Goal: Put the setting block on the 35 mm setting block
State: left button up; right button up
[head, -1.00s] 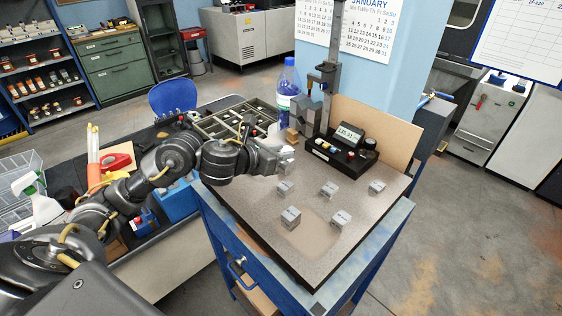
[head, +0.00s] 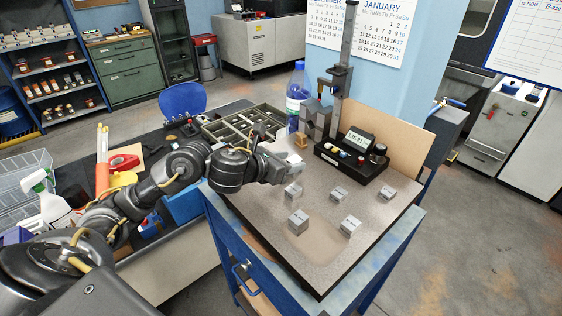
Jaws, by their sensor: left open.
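Several small grey setting blocks stand apart on the granite plate (head: 318,262): a front left block (head: 298,222), a front right block (head: 349,227), a back left block (head: 293,191), a middle block (head: 338,194) and a right block (head: 386,192). Their markings are too small to read, so I cannot tell which is the 35 mm one. My left gripper (head: 292,172) is open over the plate's back left part, just behind the back left block. A pale block-like shape (head: 295,158) shows right beside its fingertips; I cannot tell whether they touch. My right gripper is not in view.
A height gauge with a black display base (head: 350,154) stands at the plate's back, with a brass-coloured block (head: 301,142) to its left. A bottle (head: 297,95) and a divided tray (head: 240,122) are behind my arm. The plate's front is clear.

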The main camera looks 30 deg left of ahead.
pick_arm(q)
jog(key=p+v, duration=0.1)
jog(key=v, duration=0.7)
jog(key=shift+r, duration=0.1)
jog(key=shift+p+v, duration=2)
jog(key=shift+p, duration=1.2)
jog(key=shift+s, duration=0.1)
